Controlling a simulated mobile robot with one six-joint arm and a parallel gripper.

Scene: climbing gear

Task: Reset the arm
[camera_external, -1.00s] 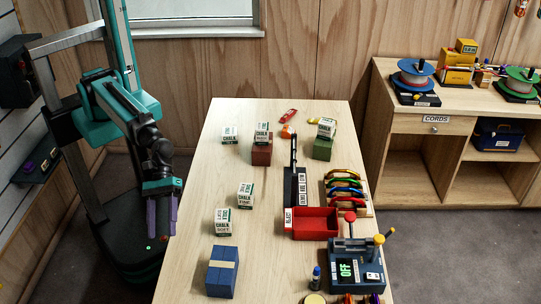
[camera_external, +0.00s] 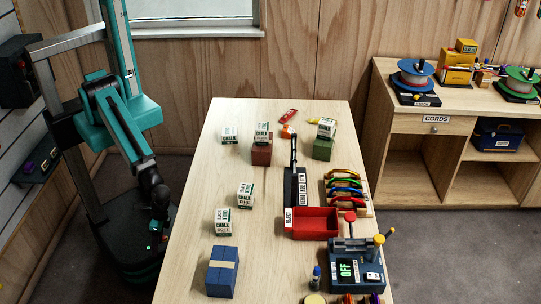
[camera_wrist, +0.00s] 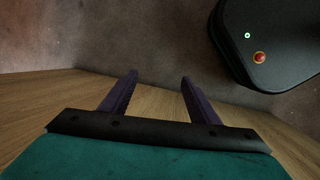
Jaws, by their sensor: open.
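My teal arm hangs folded down at the left of the table in the external view, close beside my base. My gripper (camera_wrist: 158,95) shows in the wrist view with its two purple fingers apart and nothing between them. It points at the floor near the table's edge, and my black base shows at the upper right. In the external view the fingers are hidden behind the dark wrist.
The wooden table (camera_external: 190,215) stands just right of my arm. It bears several chalk boxes (camera_external: 224,221), a blue block (camera_external: 222,271), a red tray (camera_external: 315,224) and a dark machine (camera_external: 357,268). A wooden shelf unit (camera_external: 400,130) stands behind at the right.

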